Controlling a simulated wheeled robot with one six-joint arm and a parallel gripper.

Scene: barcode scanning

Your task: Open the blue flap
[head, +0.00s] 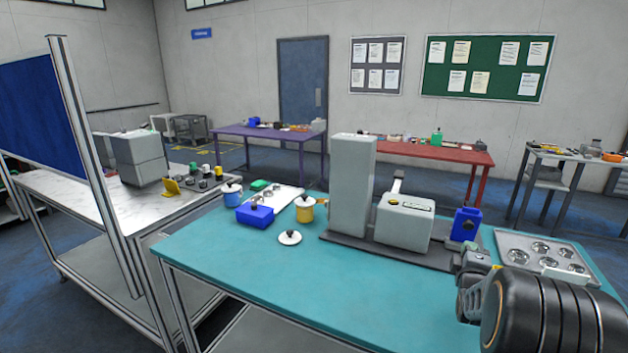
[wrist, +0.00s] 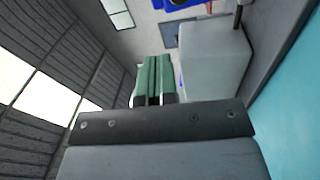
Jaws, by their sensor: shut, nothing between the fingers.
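A blue block-shaped part (head: 467,223) with a dark round knob stands at the right end of the grey machine (head: 403,222) on the teal table. It looks like the blue flap, though its hinge cannot be made out. My arm reaches in from the lower right of the head view, just in front of this blue part. My gripper (wrist: 153,66) shows its greenish fingers together and empty in the wrist view. A blue shape (wrist: 185,3) shows at the top edge there, and a pale grey box-shaped body (wrist: 218,55) lies right of the fingers. Contact with the blue part is not visible.
A metal tray with round cups (head: 543,251) lies right of the machine. A tall grey column (head: 352,188) rises at its left. A blue box with a black knob (head: 255,214), pots and a white lid (head: 289,238) stand further left. The table's front is clear.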

